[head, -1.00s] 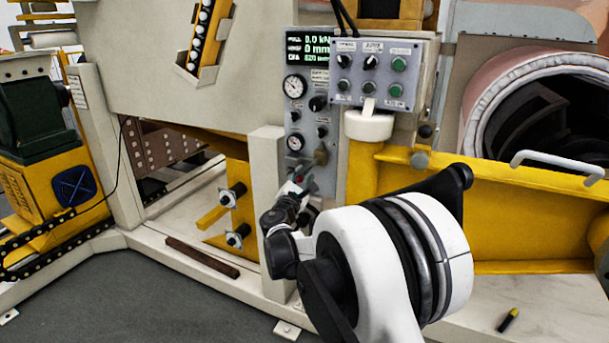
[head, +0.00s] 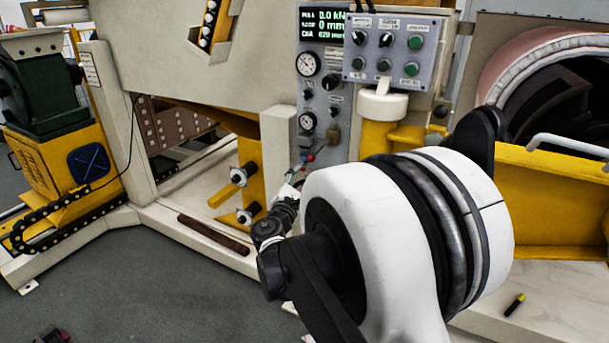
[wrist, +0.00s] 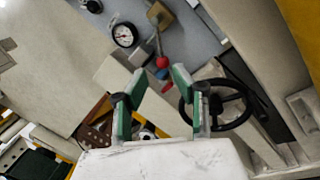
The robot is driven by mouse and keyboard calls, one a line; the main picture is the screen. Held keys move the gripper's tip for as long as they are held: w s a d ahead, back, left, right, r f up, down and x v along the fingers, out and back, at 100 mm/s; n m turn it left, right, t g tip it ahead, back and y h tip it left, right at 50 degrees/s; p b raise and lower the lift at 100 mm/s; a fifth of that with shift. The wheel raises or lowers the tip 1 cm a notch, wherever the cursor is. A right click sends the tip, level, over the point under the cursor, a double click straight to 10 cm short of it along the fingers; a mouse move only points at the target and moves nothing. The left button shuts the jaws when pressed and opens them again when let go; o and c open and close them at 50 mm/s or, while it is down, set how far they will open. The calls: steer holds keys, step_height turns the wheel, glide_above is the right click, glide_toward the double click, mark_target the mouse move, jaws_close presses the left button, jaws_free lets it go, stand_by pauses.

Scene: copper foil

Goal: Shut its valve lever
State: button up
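Low on the grey control panel (head: 318,100) are a small lever with a red ball end (wrist: 162,61) and a blue ball (wrist: 163,74) just beside it. The red ball also shows small in the head view (head: 310,157). I cannot tell whether the valve is open or shut. My gripper (wrist: 159,80) is open, its two green-padded fingers apart and nothing visible between them. In the wrist view, the balls appear between and beyond the fingertips; contact is not visible. In the head view, the gripper is mostly hidden behind my arm, below the panel.
A black handwheel (wrist: 222,104) is close to the right finger in the wrist view. A brass-coloured fitting (wrist: 160,14) and a round gauge (wrist: 125,35) are above the levers. A pale post (head: 278,150) stands left of the panel. A brown bar (head: 214,235) lies on the base ledge.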

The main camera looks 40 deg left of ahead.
mark_target(319, 150)
steer(key=shift+f+n, duration=0.1)
steer(key=shift+n, duration=0.2)
steer(key=c, duration=0.6)
steer(key=shift+d+f+n, duration=0.1)
steer(key=shift+n, duration=0.4)
jaws_close()
steer(key=d+f+n+h+b, duration=0.2)
steer(key=d+f+n, duration=0.15)
steer(key=n, duration=1.35)
steer(key=w+a+r+b, duration=0.1)
steer(key=w+a+b, duration=0.2)
steer(key=w+a, duration=0.3)
steer(key=shift+w+a+r+g+b, duration=0.2)
steer(key=shift+w+r+g+b, duration=0.15)
steer(key=shift+w, duration=1.15)
